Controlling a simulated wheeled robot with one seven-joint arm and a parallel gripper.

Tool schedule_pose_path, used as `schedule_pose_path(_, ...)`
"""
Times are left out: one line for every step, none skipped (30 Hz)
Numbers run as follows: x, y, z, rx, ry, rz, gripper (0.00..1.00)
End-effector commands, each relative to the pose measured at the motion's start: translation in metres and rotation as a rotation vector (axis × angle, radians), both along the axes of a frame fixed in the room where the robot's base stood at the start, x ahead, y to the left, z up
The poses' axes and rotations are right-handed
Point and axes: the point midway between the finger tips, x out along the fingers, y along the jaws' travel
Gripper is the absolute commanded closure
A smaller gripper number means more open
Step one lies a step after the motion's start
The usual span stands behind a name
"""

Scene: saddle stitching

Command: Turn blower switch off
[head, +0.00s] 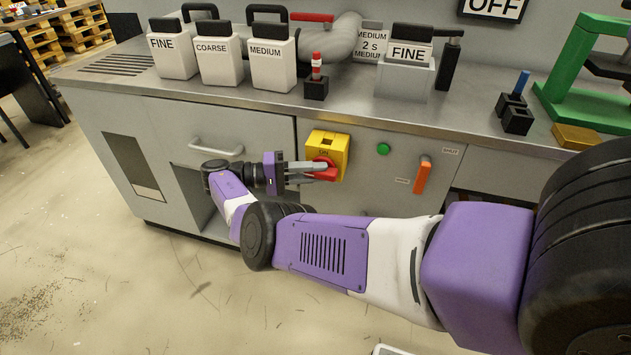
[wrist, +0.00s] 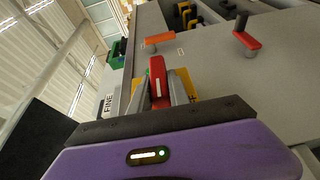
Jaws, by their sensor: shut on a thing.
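The blower switch is a yellow box (head: 338,146) on the front of the grey cabinet, with a red rotary handle (head: 322,162). The word ON shows at the top of its face. My gripper (head: 326,174) reaches it from the left and is shut on the red handle. In the wrist view the red handle (wrist: 156,78), with a white line on it, sits between the two grey fingers. A piece of the yellow plate (wrist: 194,98) with a letter F shows beside them. The fingers hide part of the switch face.
A green button (head: 383,149) and an orange lever (head: 422,175) are on the panel to the right. A cabinet handle (head: 216,149) is at the left. Labelled canisters (head: 220,66) and a red-and-white indicator (head: 316,75) stand on the worktop above. An OFF sign (head: 494,8) hangs at upper right.

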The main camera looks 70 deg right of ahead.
Motion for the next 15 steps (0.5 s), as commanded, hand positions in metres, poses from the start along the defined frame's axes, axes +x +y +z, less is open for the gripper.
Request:
schedule_pose_path(0.0002,0.0008,-0.0052,0.001,0.009,0.000,1.00)
schedule_pose_path(0.0001,0.0007,-0.0047,0.000,0.015,0.001,1.00)
schedule_pose_path(0.0001,0.0005,-0.0040,0.000,0.021,0.001,1.00)
schedule_pose_path(0.0000,0.0005,-0.0037,0.000,0.026,0.001,1.00)
schedule_pose_path(0.0000,0.0005,-0.0034,0.000,0.029,0.001,1.00)
schedule_pose_path(0.0001,0.0005,-0.0030,-0.001,0.033,0.001,1.00)
schedule_pose_path(0.0001,0.0005,-0.0027,-0.001,0.035,0.001,1.00)
schedule_pose_path(0.0001,0.0005,-0.0023,-0.002,0.038,0.002,1.00)
schedule_pose_path(0.0000,0.0005,-0.0020,-0.001,0.040,0.002,1.00)
schedule_pose_path(0.0000,0.0005,-0.0018,-0.002,0.041,0.002,1.00)
schedule_pose_path(0.0000,0.0005,-0.0017,-0.001,0.042,0.002,1.00)
schedule_pose_path(0.0000,0.0005,-0.0015,-0.002,0.043,0.002,1.00)
schedule_pose_path(0.0000,0.0005,-0.0014,-0.002,0.043,0.002,1.00)
schedule_pose_path(-0.0001,0.0005,-0.0013,-0.001,0.043,0.002,1.00)
schedule_pose_path(-0.0001,0.0005,-0.0013,-0.001,0.043,0.002,1.00)
